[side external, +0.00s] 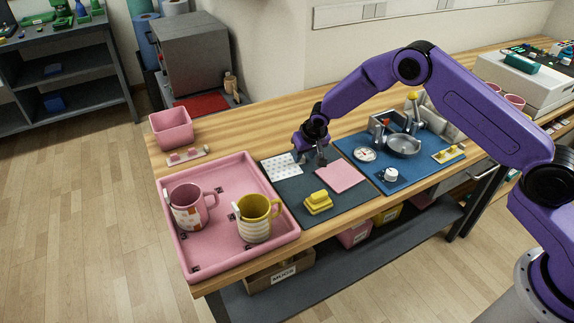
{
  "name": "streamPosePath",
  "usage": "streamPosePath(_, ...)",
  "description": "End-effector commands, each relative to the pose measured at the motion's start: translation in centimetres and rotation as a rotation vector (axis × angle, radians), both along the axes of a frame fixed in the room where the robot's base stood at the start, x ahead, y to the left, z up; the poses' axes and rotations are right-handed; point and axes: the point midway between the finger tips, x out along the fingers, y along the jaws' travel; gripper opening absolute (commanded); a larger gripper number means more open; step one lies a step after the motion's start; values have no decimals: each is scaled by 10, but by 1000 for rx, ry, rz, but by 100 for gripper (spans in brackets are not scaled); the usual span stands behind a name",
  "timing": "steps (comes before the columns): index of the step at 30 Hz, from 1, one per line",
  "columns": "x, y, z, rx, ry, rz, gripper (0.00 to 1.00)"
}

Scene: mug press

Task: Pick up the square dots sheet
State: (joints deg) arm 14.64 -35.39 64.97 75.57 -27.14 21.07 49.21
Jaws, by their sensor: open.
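The square dots sheet (281,167) is white with small dots and lies flat on the dark mat (290,192), at its far left corner. My gripper (321,161) is open and points down over the mat, just right of the dots sheet. It is between the dots sheet and a plain pink square sheet (341,178). Its fingertips are small and partly dark, and I cannot tell their exact height above the mat.
A yellow block-like object (318,203) sits on the mat's near side. Left is a pink tray (220,262) with a pink mug (187,213) and a yellow mug (254,228). A blue mat (412,175) with a metal bowl (403,145) is right. A pink bin (171,130) stands behind.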

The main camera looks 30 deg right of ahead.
Motion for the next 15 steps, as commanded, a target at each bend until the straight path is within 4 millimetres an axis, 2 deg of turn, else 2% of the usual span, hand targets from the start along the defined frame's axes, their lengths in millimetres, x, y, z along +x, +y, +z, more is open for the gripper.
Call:
streamPosePath(10, 2, 0, -5, 0, 0, 0, 42)
streamPosePath(12, 2, 0, -5, 0, 0, 0, 19)
streamPosePath(14, 2, 0, -5, 0, 0, 0, 0)
streamPosePath(15, 2, 0, -5, 0, 0, 0, 0)
